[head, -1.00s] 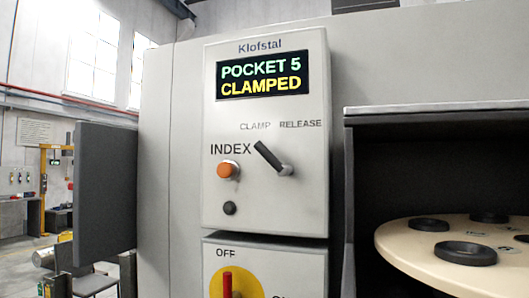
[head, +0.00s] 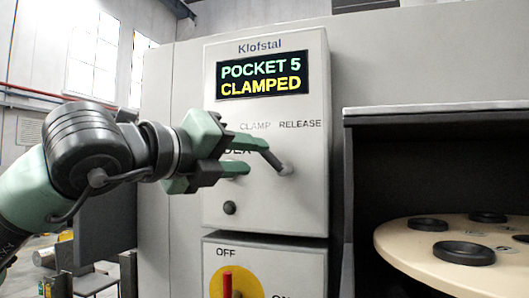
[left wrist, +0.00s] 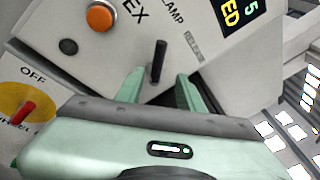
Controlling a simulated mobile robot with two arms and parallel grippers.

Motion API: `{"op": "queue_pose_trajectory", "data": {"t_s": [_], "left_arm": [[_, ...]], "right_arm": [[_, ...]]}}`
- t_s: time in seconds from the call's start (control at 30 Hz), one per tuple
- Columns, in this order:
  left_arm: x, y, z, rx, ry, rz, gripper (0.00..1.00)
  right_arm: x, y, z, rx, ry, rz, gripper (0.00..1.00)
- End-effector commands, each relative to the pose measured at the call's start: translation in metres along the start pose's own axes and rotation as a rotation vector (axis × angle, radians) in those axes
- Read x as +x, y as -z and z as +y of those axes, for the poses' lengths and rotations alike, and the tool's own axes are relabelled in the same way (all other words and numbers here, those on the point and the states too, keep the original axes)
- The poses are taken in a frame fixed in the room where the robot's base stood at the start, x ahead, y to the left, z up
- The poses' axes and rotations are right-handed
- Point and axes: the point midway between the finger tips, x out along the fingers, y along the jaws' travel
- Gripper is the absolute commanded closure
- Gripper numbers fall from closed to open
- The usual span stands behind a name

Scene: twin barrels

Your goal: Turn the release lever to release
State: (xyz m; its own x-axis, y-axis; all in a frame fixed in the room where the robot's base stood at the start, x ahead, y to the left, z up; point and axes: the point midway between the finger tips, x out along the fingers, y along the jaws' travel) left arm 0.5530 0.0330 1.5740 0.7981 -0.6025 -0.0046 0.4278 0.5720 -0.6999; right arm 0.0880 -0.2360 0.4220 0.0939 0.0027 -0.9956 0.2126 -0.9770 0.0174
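The release lever (head: 274,161) is a dark handle on a grey pivot, on the pale control box (head: 310,205). It slants up and left, toward the CLAMP label. The display (head: 262,79) reads POCKET 5 CLAMPED. My left gripper (head: 247,155) is at the box, its fingers partly covering the lever's free end and the INDEX label. In the left wrist view the lever (left wrist: 158,62) stands between the two open fingers of my left gripper (left wrist: 158,82), with a gap on both sides. My right gripper is not in view.
The orange INDEX button (left wrist: 100,17) and a black knob (head: 229,208) sit close by on the same panel. A red switch on a yellow plate (head: 250,283) is below. A round carousel table (head: 400,249) with dark pockets is in the recess at right.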

Motion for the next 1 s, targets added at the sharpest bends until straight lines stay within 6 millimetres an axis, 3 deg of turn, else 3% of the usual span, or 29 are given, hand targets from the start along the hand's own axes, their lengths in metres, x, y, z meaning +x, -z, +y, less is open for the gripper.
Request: {"op": "queue_pose_trajectory", "data": {"t_s": [0.17, 0.6, 0.97, 1.0], "left_arm": [[0.004, -0.019, 0.000, 0.007, -0.044, -0.048, 0.62], [0.066, -0.021, 0.002, 0.008, -0.041, -0.045, 0.62], [0.072, -0.018, 0.004, 0.009, -0.038, -0.045, 0.62], [0.072, -0.018, 0.004, 0.009, -0.038, -0.045, 0.73]], "right_arm": [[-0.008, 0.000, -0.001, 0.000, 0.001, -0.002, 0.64], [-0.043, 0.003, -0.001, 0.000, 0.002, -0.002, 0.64], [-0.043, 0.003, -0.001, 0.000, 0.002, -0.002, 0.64], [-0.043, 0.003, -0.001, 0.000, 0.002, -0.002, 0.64]]}}
